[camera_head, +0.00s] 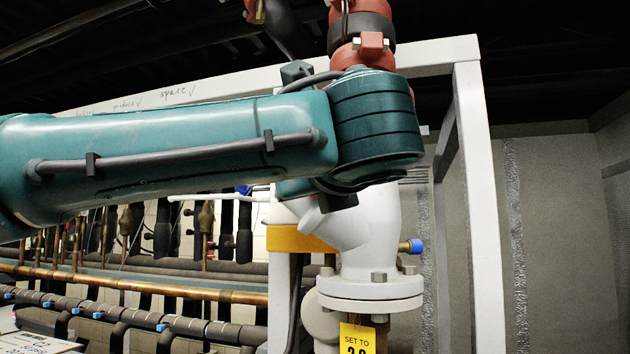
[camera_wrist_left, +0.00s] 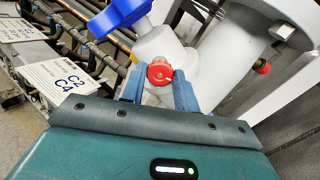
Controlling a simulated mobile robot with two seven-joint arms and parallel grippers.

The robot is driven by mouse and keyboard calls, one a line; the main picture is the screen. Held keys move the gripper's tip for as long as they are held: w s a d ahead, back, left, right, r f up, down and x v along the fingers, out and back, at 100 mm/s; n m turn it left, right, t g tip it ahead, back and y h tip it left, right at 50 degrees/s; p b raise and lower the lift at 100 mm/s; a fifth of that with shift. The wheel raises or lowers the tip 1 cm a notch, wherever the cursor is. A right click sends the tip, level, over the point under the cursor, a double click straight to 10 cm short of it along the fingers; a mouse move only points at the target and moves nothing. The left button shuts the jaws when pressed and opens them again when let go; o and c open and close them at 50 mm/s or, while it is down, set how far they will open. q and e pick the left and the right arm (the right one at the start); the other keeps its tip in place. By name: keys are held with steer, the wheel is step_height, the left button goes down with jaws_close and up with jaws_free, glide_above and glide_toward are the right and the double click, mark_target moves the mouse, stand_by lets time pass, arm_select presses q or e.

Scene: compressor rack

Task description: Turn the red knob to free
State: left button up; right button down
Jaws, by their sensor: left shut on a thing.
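The red knob (camera_wrist_left: 159,72) shows in the left wrist view, on a white pipe body. My left gripper (camera_wrist_left: 160,88) has its two blue fingers on either side of the knob and is shut on it. In the head view my teal left arm comes in from the left and crosses in front of the white valve body (camera_head: 372,235); the knob and the gripper's fingers are hidden there. My right gripper is not in view.
A blue handle (camera_wrist_left: 118,15) stands just above the knob in the left wrist view. A white frame post (camera_head: 483,220) rises right of the valve. A yellow tag (camera_head: 357,338) hangs below the flange. Copper pipes (camera_head: 130,284) run at the left.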

arm_select(q)
steer(key=n+b, duration=0.7)
steer(key=n, duration=0.8)
steer(key=shift+f+n, duration=0.15)
steer(key=shift+n, duration=0.25)
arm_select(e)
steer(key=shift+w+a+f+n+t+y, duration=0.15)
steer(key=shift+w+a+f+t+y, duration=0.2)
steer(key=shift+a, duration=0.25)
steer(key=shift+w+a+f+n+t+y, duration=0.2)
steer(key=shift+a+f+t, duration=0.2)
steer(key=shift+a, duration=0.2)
arm_select(q)
steer(key=shift+b, duration=0.3)
steer(key=o, duration=1)
steer(key=shift+c, duration=0.2)
steer(key=shift+s, duration=0.1)
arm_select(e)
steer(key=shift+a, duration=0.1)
